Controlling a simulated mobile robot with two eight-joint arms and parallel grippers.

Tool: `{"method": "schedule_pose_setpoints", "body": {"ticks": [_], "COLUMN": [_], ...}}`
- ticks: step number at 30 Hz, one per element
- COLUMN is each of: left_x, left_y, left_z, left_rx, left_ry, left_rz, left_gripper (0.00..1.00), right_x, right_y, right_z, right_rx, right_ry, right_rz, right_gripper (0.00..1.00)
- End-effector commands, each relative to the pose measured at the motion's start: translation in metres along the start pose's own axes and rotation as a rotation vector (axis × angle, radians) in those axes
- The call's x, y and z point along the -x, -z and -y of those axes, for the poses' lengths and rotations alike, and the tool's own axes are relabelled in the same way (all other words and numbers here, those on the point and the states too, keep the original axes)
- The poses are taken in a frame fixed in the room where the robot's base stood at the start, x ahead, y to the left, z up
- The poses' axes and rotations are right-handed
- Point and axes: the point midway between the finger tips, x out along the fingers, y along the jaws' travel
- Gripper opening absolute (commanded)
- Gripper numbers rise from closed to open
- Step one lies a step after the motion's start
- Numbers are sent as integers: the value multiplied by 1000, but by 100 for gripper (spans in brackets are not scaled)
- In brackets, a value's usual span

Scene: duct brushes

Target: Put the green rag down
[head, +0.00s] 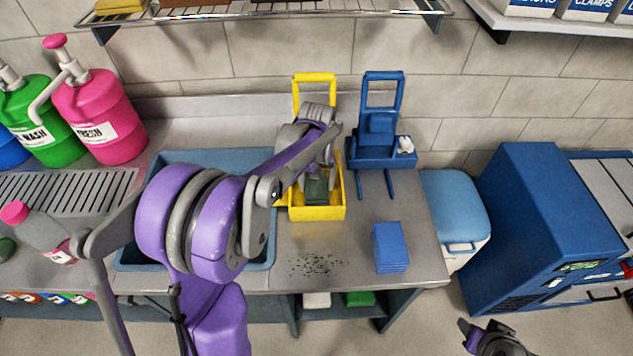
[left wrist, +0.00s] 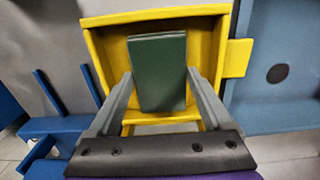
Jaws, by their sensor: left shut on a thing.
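The green rag (left wrist: 158,72) is a flat dark green folded piece held between the fingers of my left gripper (left wrist: 157,100). In the left wrist view it lies over the inside of a yellow tray (left wrist: 92,50); I cannot tell whether it touches the bottom. In the head view the rag (head: 316,190) shows below my left gripper (head: 318,172), within the walls of the yellow tray (head: 318,213). My left arm hides part of the tray and its upright handle. My right gripper (head: 488,335) is at the bottom right, empty over the floor; its fingers are unclear.
A blue holder (head: 380,150) with a handle and two prongs stands right of the yellow tray. A stack of blue cloths (head: 390,248) and dark specks (head: 316,265) lie on the counter in front. A blue sink (head: 200,160) is left, with pink (head: 103,120) and green jugs beyond.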

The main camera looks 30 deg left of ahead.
Motion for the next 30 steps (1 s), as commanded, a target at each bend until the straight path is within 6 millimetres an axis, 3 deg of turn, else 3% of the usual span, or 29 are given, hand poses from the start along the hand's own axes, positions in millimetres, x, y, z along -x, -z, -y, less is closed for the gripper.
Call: {"method": "schedule_pose_setpoints", "body": {"ticks": [1,3,4,14,30], "left_x": [-3,-2,-2,6,107], "left_y": [-1,0,0,0,0], "left_z": [0,0,0,0,0], "left_rx": [0,0,0,0,0], "left_ry": [1,0,0,0,0], "left_rz": [1,1,1,-1,0], "left_gripper": [86,98,100,100,100], "right_x": [-2,-1,-1,2,6], "right_y": [-2,-2,-2,3,10], "right_z": [0,0,0,0,0], "right_rx": [0,0,0,0,0], "right_ry": [0,0,0,0,0], "right_rz": [2,2,2,-3,-10], "right_gripper": [50,50,50,50,50]}}
